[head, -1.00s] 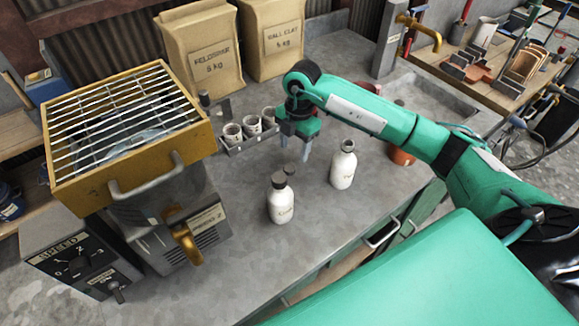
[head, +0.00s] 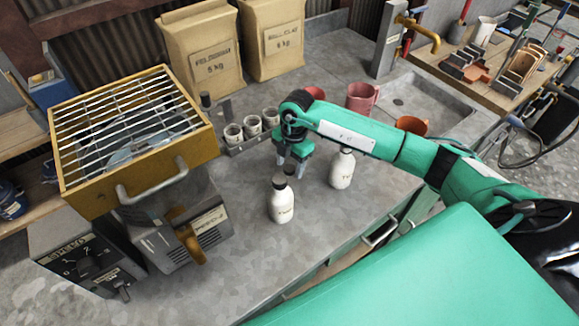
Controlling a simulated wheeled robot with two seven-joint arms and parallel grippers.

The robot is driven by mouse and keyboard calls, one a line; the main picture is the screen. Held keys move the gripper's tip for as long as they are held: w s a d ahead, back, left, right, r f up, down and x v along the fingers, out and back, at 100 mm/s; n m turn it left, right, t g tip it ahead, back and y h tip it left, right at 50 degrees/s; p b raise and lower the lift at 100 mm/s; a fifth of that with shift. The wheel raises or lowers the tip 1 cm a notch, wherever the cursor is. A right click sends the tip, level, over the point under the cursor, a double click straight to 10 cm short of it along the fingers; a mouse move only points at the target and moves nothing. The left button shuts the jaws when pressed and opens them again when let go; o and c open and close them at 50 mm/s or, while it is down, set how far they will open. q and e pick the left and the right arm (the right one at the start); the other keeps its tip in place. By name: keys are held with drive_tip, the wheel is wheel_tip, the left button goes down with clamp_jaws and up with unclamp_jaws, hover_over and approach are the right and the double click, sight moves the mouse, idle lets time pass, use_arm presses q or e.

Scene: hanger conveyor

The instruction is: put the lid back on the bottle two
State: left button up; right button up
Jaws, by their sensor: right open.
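A white bottle (head: 281,208) with a dark lid on its neck stands upright on the grey worktop. A second white bottle (head: 342,170) stands upright to its right; my right arm hides its top. The bottle labels are too small to read surely. A small dark lid (head: 289,169) shows just behind the capped bottle. My right gripper (head: 290,168) points down, open, with its fingers around or just above this lid; I cannot tell which. My left gripper is not in view.
A rack with several cups (head: 252,126) stands behind the gripper. A yellow sieve machine (head: 140,170) fills the left. Pink (head: 362,97) and orange (head: 411,125) mugs stand behind my arm. Two paper bags (head: 204,58) stand at the back. The worktop's front is clear.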

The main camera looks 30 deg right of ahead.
sight(290, 167)
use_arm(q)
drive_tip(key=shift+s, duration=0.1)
use_arm(e)
drive_tip(key=c, duration=1.1)
drive_tip(key=shift+o, duration=0.2)
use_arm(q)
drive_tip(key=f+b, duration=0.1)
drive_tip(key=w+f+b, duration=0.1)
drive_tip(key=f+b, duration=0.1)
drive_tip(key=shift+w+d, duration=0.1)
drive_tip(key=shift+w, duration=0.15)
use_arm(e)
wheel_tip(290, 167, up, 20)
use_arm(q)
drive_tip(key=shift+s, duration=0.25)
